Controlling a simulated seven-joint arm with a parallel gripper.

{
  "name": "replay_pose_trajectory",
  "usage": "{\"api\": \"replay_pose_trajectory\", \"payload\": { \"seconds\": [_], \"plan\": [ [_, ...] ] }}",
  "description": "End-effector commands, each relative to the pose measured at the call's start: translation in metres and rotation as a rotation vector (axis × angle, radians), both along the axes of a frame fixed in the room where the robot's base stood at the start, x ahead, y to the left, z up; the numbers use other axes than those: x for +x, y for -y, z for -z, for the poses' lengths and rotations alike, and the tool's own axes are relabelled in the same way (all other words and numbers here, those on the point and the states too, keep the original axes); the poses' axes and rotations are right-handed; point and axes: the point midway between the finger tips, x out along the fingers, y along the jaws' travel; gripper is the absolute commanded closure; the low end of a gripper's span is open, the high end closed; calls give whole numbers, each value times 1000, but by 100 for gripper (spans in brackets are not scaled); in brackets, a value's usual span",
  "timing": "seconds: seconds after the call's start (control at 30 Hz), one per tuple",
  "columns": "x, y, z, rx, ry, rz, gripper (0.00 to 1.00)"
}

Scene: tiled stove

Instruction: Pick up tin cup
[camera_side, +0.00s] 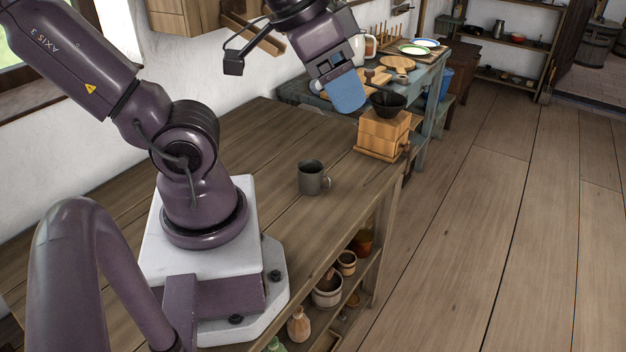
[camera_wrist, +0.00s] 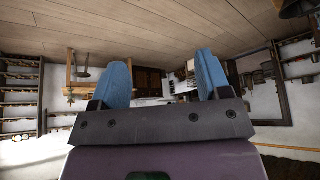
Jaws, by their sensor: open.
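A dark grey tin cup (camera_side: 311,178) stands upright on the wooden counter (camera_side: 262,135), with its handle towards the right. My gripper (camera_side: 347,92) is raised above the counter, behind the cup and to its right, and clear of it. In the wrist view its two blue fingers (camera_wrist: 163,80) are spread well apart with nothing between them. The cup does not show in the wrist view, which faces out across the room.
A wooden coffee grinder (camera_side: 383,134) with a dark bowl top (camera_side: 387,103) stands at the counter's right end, near my gripper. Pots (camera_side: 327,288) sit on the shelf below. The counter around the cup is clear. A blue-green table (camera_side: 428,85) with plates stands behind.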

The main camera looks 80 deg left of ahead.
Motion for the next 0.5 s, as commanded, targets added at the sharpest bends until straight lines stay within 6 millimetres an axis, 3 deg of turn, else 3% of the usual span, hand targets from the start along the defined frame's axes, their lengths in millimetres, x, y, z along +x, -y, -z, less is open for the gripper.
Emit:
{"api": "replay_pose_trajectory", "payload": {
  "seconds": [0.23, 0.5],
  "plan": [
    [10, 1, 28, -5, -149, 8, 30],
    [50, -11, 81, 54, -465, 30, 30]
  ]
}}
